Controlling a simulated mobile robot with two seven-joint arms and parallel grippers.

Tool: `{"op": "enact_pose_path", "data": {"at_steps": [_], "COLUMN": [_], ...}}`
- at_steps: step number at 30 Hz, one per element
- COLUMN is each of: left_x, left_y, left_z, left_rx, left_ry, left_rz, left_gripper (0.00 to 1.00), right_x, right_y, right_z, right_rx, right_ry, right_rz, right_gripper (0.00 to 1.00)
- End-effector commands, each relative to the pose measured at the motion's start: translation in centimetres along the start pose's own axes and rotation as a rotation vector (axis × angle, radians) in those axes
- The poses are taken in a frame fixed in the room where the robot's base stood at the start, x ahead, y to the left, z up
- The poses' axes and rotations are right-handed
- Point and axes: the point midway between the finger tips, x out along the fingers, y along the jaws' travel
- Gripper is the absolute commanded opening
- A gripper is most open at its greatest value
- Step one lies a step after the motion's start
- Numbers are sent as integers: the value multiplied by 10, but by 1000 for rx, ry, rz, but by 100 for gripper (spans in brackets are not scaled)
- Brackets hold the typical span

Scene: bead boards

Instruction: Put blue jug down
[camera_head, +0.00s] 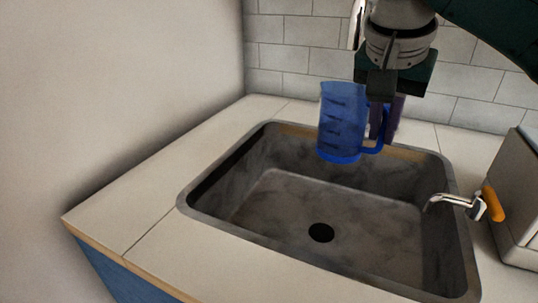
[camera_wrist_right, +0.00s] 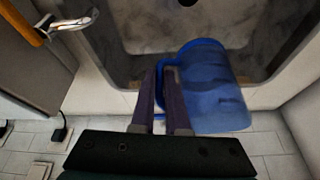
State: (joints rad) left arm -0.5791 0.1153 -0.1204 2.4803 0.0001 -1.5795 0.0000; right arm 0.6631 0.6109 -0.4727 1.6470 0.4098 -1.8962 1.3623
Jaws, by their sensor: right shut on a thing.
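The blue jug (camera_head: 341,122) is a see-through measuring jug with dark marks on its side. It is upright in the head view, in front of the sink's back rim, and looks held up above the sink (camera_head: 190,207). My right gripper (camera_head: 379,138) comes down from the top and is shut on the jug's handle, at the jug's right side. In the right wrist view the jug (camera_wrist_right: 208,92) lies right of the gripper's two fingers (camera_wrist_right: 163,80), with its handle at the fingertips. My left gripper is not in view.
A tap (camera_head: 462,203) with an orange handle (camera_head: 493,203) stands at the sink's right. A grey box-like thing (camera_head: 520,200) is at the right edge. The pale counter (camera_head: 140,190) left of the sink is clear. A tiled wall (camera_head: 300,50) rises behind, a plain wall at left.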

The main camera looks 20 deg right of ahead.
Motion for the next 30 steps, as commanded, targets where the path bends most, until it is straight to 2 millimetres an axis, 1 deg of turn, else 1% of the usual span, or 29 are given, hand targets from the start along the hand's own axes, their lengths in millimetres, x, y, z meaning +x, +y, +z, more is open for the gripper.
{"op": "enact_pose_path", "data": {"at_steps": [1, 3, 6, 10, 13, 17, 21, 24, 27, 30], "left_x": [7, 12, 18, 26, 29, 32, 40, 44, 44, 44], "left_y": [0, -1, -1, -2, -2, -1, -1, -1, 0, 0], "left_z": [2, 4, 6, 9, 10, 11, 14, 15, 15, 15], "left_rx": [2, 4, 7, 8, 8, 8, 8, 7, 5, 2], "left_ry": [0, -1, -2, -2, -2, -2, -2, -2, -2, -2], "left_rz": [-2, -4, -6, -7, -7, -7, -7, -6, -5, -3], "left_gripper": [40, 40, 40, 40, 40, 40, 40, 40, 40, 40], "right_x": [19, 38, 65, 94, 107, 115, 137, 148, 152, 151], "right_y": [2, 2, 3, 3, 3, 3, 4, 4, 3, 3], "right_z": [8, 16, 28, 40, 45, 49, 58, 64, 65, 64], "right_rx": [-2, 0, -1, -1, 0, 0, -1, -1, -1, -1], "right_ry": [-1, -1, -1, 0, 1, 1, 0, 0, 1, 1], "right_rz": [6, 5, 4, 3, 0, -1, 2, 1, -2, -2], "right_gripper": [0, 0, 0, 0, 0, 0, 0, 0, 0, 0]}}
